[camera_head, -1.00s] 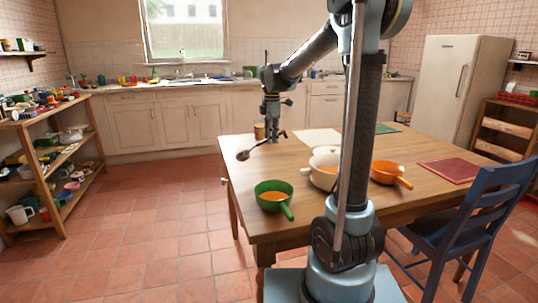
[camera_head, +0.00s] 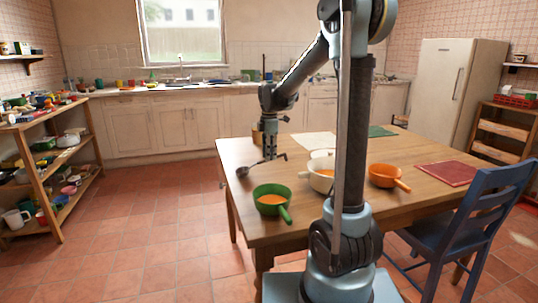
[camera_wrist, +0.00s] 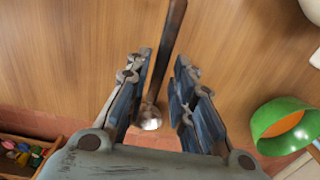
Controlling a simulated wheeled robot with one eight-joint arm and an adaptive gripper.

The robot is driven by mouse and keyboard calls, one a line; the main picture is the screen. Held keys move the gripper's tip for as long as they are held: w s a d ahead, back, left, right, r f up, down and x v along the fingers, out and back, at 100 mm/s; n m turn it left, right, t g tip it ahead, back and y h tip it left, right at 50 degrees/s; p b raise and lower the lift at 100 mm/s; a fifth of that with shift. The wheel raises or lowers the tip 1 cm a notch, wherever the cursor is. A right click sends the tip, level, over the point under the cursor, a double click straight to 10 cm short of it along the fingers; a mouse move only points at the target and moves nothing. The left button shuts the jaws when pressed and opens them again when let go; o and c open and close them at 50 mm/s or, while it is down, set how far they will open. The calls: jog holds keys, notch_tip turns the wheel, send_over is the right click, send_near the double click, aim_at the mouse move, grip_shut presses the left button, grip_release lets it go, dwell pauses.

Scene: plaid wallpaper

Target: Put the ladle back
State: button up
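The dark ladle (camera_head: 242,171) lies low over the wooden table near its left edge, its bowl toward the left and its handle pointing right. In the wrist view the ladle (camera_wrist: 166,48) runs between my fingers, with gaps on both sides. My gripper (camera_head: 270,157) points down at the handle and is open; its spread fingers also show in the wrist view (camera_wrist: 162,60). Whether the ladle fully touches the table is hard to tell.
A brown can (camera_head: 256,136) stands behind my gripper. A blue chair (camera_head: 470,205) is at the right.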

dwell(0.3)
notch_tip(320, 180, up, 12)
dwell(0.6)
jog(key=shift+r, duration=0.1)
